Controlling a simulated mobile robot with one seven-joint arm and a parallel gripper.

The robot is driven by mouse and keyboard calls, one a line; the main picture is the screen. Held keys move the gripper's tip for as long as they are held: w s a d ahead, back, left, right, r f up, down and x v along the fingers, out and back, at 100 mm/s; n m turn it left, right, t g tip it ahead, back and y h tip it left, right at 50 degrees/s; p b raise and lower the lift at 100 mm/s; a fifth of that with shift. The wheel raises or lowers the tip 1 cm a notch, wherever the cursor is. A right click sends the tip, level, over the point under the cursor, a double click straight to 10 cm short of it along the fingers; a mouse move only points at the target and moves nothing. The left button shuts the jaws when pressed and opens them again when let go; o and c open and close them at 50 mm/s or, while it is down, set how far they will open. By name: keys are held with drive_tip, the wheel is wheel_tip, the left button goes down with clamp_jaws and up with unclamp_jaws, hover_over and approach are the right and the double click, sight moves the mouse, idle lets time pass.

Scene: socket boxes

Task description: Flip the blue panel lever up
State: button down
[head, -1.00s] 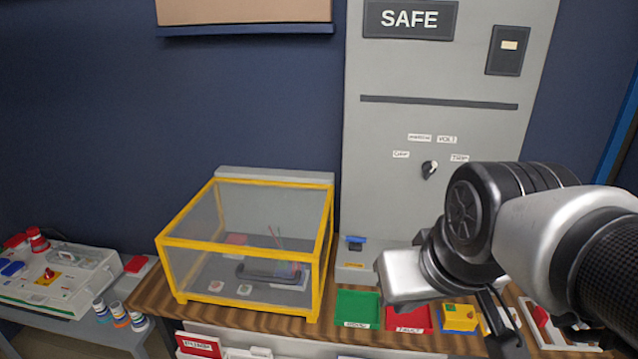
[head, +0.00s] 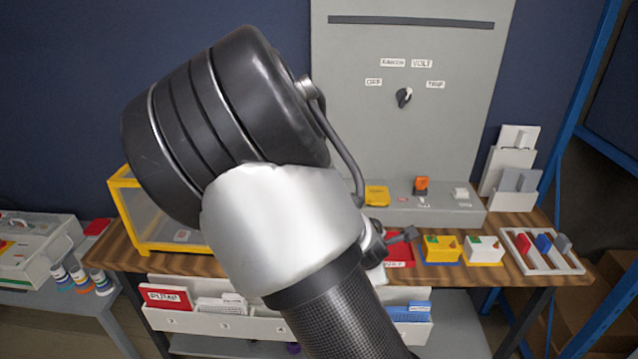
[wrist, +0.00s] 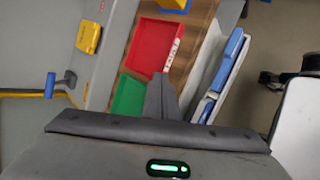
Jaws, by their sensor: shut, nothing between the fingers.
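The blue lever (wrist: 51,86) shows at the left of the wrist view, beside the grey panel box that carries a yellow part (wrist: 88,38). I cannot tell its exact position. In the head view my arm hides the lever, while the right part of the grey panel box (head: 440,208) shows. My gripper (wrist: 161,80) is shut and empty. In the wrist view its fingertips appear over the front edges of the red and green trays, well apart from the lever. In the head view its dark fingers (head: 406,234) show just right of my arm, by the red tray.
A red tray (wrist: 160,45) and a green tray (wrist: 129,97) lie along the bench. A yellow-framed clear case (head: 128,215) stands left. An orange switch (head: 421,184) is on the panel box. Yellow and white blocks (head: 484,249) and a white rack (head: 518,255) stand right.

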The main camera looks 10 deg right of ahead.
drive_tip(key=w+n+t+b, duration=0.1)
drive_tip(key=w+n, duration=0.1)
drive_tip(key=w+n+t+h+b, duration=0.1)
drive_tip(key=w+n, duration=0.1)
drive_tip(key=n, duration=0.1)
drive_tip(key=shift+w+a+f, duration=0.1)
drive_tip(key=shift+f, duration=0.1)
drive_tip(key=w+n+t, duration=0.1)
drive_tip(key=w+a+r+n+b, duration=0.1)
drive_tip(key=n, duration=0.1)
drive_tip(key=shift+a+r+t, duration=0.1)
drive_tip(key=shift+a+t, duration=0.1)
drive_tip(key=shift+t, duration=0.2)
drive_tip(key=w+a+r+n+t+y+b, duration=0.2)
drive_tip(key=w+a+r+n+t, duration=0.1)
drive_tip(key=a+n, duration=0.4)
drive_tip(key=shift+w+a+r+n+t, duration=0.4)
drive_tip(key=shift+w+r+n, duration=0.25)
drive_tip(key=shift+r, duration=0.3)
drive_tip(key=x, duration=0.4)
drive_tip(key=r+b+x, duration=0.1)
drive_tip(key=x, duration=0.3)
drive_tip(key=r+b+x, duration=0.1)
drive_tip(key=x, duration=0.3)
drive_tip(key=shift+w, duration=0.5)
drive_tip(key=shift+w+r, duration=0.1)
drive_tip(key=shift+w, duration=0.1)
drive_tip(key=shift+r, duration=0.1)
